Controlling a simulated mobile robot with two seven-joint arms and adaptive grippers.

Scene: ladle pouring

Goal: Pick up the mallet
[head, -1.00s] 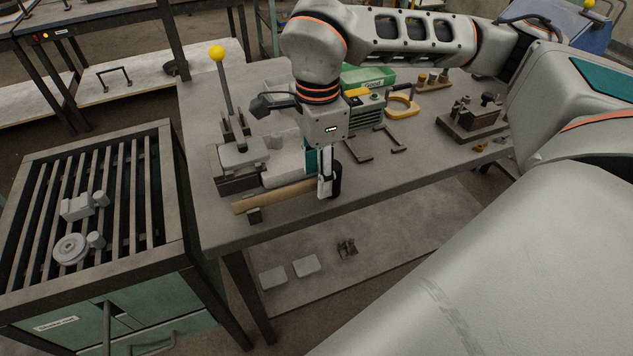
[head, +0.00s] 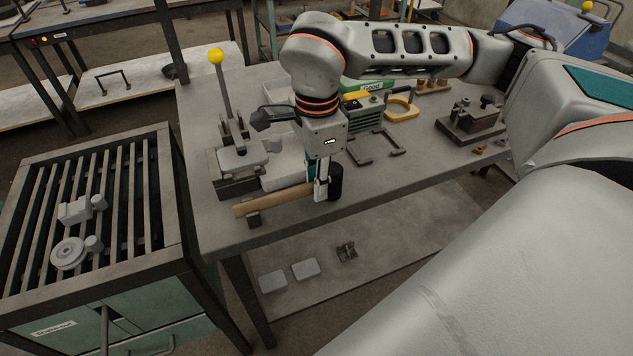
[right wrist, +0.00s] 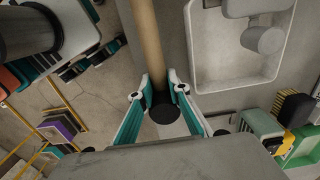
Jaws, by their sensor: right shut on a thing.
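The mallet has a light wooden handle (head: 270,202) and a dark cylindrical head (head: 336,181). My right gripper (head: 321,194) points down and is shut on the handle close to the head. In the right wrist view the handle (right wrist: 148,38) runs up from between the fingers (right wrist: 161,85). Part of the dark head (right wrist: 163,113) shows between them. My left gripper is not in view.
A pale tray (head: 283,170) and a grey block fixture (head: 238,162) sit just behind the handle. A rod with a yellow ball (head: 216,56) rises behind. A slatted-top cabinet (head: 120,225) stands left. The bench front-right is clear.

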